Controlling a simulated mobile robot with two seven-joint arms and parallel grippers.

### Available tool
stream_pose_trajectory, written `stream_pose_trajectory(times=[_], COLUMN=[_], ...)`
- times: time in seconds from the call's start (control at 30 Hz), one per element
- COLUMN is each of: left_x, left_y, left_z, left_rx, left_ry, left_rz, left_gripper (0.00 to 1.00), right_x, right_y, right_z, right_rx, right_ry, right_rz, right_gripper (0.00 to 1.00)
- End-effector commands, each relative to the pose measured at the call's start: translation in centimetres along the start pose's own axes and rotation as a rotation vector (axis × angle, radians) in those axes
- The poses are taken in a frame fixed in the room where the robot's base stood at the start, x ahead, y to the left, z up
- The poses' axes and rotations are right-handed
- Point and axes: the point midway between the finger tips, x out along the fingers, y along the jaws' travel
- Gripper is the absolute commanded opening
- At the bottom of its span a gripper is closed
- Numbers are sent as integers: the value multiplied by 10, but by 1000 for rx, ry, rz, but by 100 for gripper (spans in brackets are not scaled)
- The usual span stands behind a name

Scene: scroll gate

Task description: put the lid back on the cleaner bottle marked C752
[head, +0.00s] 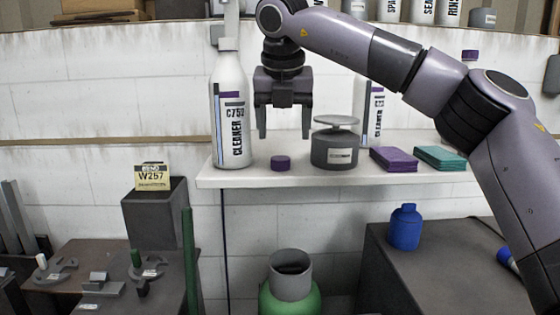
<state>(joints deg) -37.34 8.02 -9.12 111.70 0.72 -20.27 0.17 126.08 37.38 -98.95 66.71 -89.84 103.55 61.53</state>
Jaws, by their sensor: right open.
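The white cleaner bottle (231,125), whose label reads about C752, stands upright at the left end of the white shelf. No purple lid shows on its narrow top. A small purple lid (281,163) lies on the shelf just right of the bottle. My right gripper (285,135) points down above the lid, with its fingers open and apart and nothing between them. The fingertips are a little higher than the lid. My left gripper is not in view.
A grey scale or canister (334,150) stands close right of the lid. Another cleaner bottle (370,112) is partly hidden behind it. Purple (394,160) and teal (440,158) cloth stacks lie further right on the shelf (255,176).

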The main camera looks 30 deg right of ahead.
Motion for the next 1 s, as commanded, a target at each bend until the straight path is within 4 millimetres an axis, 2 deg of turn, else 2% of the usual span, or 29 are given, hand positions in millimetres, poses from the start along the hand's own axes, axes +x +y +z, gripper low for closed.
stream_pose_trajectory(times=[0.07,0.37,0.6,0.73,1.0], left_x=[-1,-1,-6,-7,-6], left_y=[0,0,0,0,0], left_z=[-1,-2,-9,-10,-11], left_rx=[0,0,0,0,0], left_ry=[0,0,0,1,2], left_rz=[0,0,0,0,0], left_gripper=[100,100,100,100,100], right_x=[6,10,43,56,59], right_y=[0,1,6,7,7], right_z=[0,-1,-7,-7,-8], right_rx=[0,-2,-1,0,0], right_ry=[2,2,4,1,1], right_rz=[0,0,-1,0,1], right_gripper=[73,73,73,73,73])
